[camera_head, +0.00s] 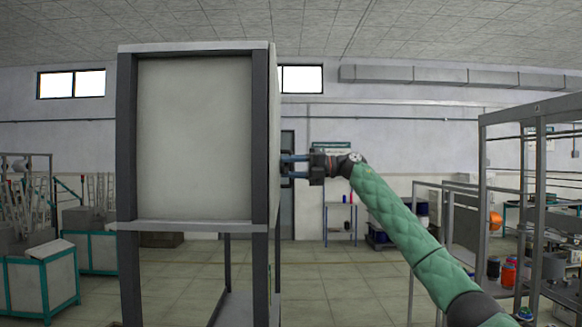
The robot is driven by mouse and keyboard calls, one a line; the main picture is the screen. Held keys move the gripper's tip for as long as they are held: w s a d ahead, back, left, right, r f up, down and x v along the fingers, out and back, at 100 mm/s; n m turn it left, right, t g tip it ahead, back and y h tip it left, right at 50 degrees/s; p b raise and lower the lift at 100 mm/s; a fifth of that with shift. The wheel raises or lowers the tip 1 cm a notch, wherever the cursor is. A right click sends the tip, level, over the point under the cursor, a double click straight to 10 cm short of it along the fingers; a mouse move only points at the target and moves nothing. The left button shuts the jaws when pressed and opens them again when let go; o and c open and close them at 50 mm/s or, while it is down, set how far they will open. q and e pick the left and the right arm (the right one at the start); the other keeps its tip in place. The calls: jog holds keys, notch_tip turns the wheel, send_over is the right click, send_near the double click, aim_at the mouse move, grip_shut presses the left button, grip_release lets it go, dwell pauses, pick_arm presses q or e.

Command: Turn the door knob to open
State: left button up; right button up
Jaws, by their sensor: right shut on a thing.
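A tall box-like cabinet (193,140) with a pale panel and dark grey frame stands on legs in front of me. My right gripper (290,167) reaches in from the right at the cabinet's right side, its two bluish fingers level and pointing left. It is shut on a small dark thing there, which looks like the door knob; the fingers mostly hide it, and its turn angle cannot be told. The cabinet's right side shows only as a narrow strip, so I cannot see a door gap. My left gripper is not in view.
A metal rack (535,110) with shelves stands at the right, near my right arm. Teal-framed bins (40,280) stand at the left. A small table (341,206) is by the back wall. The tiled floor between the cabinet and the rack is mostly clear.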

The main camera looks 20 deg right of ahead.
jog(key=m+p, duration=0.1)
jog(key=m, duration=0.3)
jog(key=shift+d+r+m, duration=0.1)
jog(key=shift+r+m, duration=0.05)
jog(key=shift+m, duration=0.25)
jog(key=o, duration=0.7)
jog(key=shift+o, duration=1.4)
jog(key=shift+w, duration=0.1)
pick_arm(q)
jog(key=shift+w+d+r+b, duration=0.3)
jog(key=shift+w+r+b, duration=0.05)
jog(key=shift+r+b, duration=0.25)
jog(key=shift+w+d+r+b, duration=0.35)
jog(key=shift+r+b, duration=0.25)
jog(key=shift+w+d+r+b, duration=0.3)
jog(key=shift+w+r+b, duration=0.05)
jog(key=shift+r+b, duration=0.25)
pick_arm(e)
jog(key=v, duration=0.7)
jog(key=shift+d, duration=0.4)
